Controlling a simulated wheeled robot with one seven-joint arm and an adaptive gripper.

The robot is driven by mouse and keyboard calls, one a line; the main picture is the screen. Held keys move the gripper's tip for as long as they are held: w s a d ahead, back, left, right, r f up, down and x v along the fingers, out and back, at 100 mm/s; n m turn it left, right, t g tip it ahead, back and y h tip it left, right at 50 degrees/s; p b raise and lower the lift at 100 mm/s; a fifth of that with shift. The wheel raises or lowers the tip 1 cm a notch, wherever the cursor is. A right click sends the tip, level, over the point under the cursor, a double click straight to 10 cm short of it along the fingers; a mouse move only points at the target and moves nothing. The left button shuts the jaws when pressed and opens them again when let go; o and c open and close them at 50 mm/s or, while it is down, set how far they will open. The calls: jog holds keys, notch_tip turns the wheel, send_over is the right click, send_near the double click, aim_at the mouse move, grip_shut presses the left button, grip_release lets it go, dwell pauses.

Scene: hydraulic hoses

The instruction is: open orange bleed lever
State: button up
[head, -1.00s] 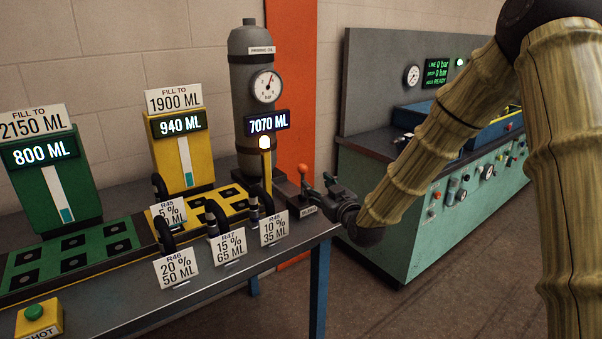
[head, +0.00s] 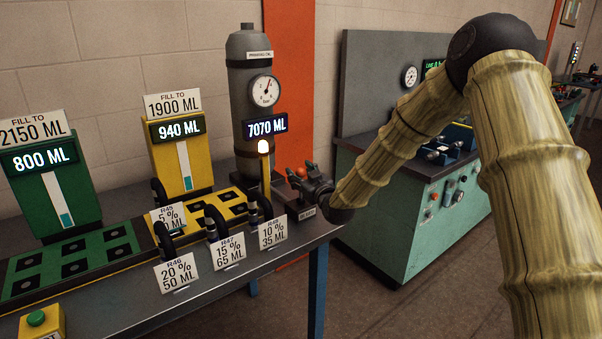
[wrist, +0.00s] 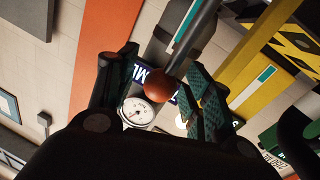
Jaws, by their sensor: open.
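The bleed lever's orange ball knob (head: 300,172) stands at the right end of the bench, beside the grey tank (head: 251,95). My gripper (head: 312,178) is right at the knob, coming from the right, and hides the lever's stem in the head view. In the wrist view the orange knob (wrist: 160,85) lies between the two dark green finger pads of my gripper (wrist: 163,62). The fingers are open, with a gap on at least the left side. Whether the right finger touches the knob I cannot tell. The bleed label (head: 307,212) sits below the lever.
A lit post (head: 264,160) and the 7070 ML display (head: 266,126) stand just left of the lever. Several black hoses with cards, such as R48 (head: 272,233), line the bench front. A green test console (head: 410,215) stands behind my arm.

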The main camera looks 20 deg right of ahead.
grip_shut()
jog(key=shift+w, duration=0.1)
jog(key=shift+a+b, duration=0.1)
jog(key=shift+b, duration=0.2)
